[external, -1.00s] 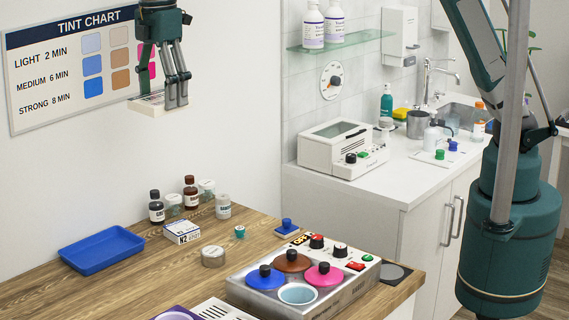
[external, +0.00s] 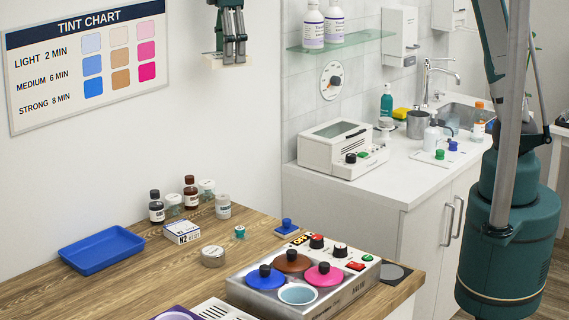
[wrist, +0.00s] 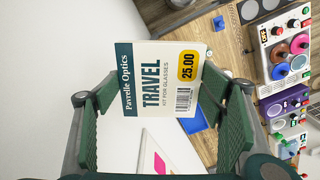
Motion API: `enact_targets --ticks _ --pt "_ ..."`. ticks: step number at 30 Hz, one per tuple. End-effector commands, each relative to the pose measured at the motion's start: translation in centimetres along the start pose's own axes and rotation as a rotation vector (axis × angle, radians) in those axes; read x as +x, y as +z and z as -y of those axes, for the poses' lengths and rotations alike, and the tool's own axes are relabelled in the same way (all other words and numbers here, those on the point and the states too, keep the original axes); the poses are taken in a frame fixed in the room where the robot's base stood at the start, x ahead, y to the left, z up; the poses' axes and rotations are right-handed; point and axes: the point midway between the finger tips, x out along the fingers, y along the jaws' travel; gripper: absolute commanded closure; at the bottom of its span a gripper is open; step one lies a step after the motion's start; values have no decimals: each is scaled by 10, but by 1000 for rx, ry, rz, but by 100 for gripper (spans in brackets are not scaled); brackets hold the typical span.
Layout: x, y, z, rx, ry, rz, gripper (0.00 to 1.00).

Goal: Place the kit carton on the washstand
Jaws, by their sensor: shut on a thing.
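The kit carton (wrist: 165,82) is a flat cream box with a dark green band, "TRAVEL kit for glasses" print and a yellow 25.00 label. My gripper (wrist: 163,105) is shut on it, with a green finger pad on each side in the wrist view. In the external view my gripper (external: 229,54) hangs high in front of the white wall, and a pale edge of the carton (external: 212,61) shows below the fingers. The washstand (external: 402,190) is the white counter with a sink at the right, apart from the carton. My arm covers part of its right side.
On the washstand are a white device (external: 343,146), a grey cup (external: 417,124), bottles and a small board with knobs (external: 440,159). Its front strip is bare. A glass shelf (external: 345,41) with bottles is above. The wooden table (external: 130,277) holds a blue tray (external: 101,249) and jars.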

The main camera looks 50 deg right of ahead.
Motion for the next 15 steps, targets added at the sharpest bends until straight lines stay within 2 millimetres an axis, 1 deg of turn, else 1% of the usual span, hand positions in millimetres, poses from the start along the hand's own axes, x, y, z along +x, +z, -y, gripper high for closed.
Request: enact_targets --ticks 1,6,8,15 --pt "0 15 -9 23 0 0 45" --pt "-3 62 -33 98 0 0 45" --pt "-3 78 -42 125 0 0 45" --pt "-4 145 -67 230 0 0 45"
